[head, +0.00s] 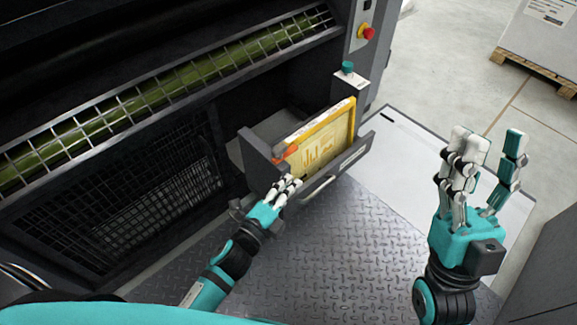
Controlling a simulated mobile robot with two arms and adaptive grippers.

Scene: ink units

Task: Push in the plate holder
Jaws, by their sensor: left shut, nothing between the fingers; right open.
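The plate holder (349,160) is a grey drawer-like tray pulled out from the dark press. It holds an upright yellow-framed plate (322,143), with an orange patch at its left end. A bar handle runs along the holder's front face. My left gripper (290,183) is shut and empty, its fingertips at the left end of the holder's front, by the handle. I cannot tell whether they touch it. My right gripper (488,143) is open and empty, raised to the right, well apart from the holder.
The press has a caged green roller (170,88) above and a dark mesh panel (150,200) at left. A red button (366,32) and a teal knob (347,67) sit near the holder. Diamond-plate floor (330,250) lies open in front. A pallet (535,68) stands far right.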

